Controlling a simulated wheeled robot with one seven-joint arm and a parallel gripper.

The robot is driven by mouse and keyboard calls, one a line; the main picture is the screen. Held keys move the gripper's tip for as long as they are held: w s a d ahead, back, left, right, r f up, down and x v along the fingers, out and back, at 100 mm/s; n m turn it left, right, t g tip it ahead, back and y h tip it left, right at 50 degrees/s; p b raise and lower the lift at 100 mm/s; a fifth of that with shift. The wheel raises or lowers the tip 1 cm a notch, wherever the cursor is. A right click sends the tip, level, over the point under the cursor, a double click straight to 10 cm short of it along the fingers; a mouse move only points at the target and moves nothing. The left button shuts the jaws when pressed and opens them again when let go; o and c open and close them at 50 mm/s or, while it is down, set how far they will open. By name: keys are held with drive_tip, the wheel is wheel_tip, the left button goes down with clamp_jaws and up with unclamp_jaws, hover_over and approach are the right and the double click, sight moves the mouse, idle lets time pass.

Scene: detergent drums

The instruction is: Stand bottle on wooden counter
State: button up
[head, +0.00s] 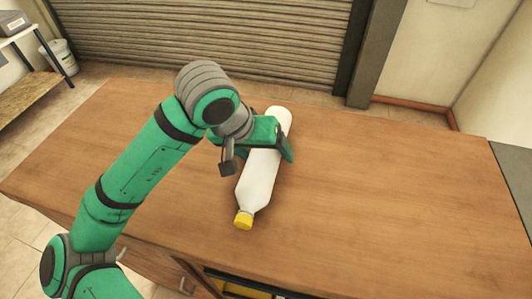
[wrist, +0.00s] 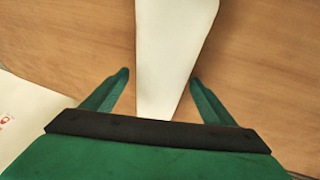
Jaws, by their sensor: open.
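A white bottle (head: 259,180) with a yellow cap (head: 244,220) lies on its side on the wooden counter (head: 400,200). Its cap end points toward the near edge. My gripper (head: 268,143) is over the bottle's upper body in the head view and hides part of it. In the wrist view the white bottle (wrist: 170,50) runs between the two green fingers of my open gripper (wrist: 160,77), with counter showing on both sides. I cannot tell whether either finger touches it.
The counter around the bottle is clear. A roller shutter (head: 200,30) stands behind. A white bucket (head: 62,58) and a shelf (head: 35,80) are at the far left. A pale surface with a red mark (wrist: 15,120) shows at the wrist view's left edge.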

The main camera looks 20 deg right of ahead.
drive_tip(key=shift+w+a, duration=0.1)
drive_tip(key=c, duration=1.9)
clamp_jaws()
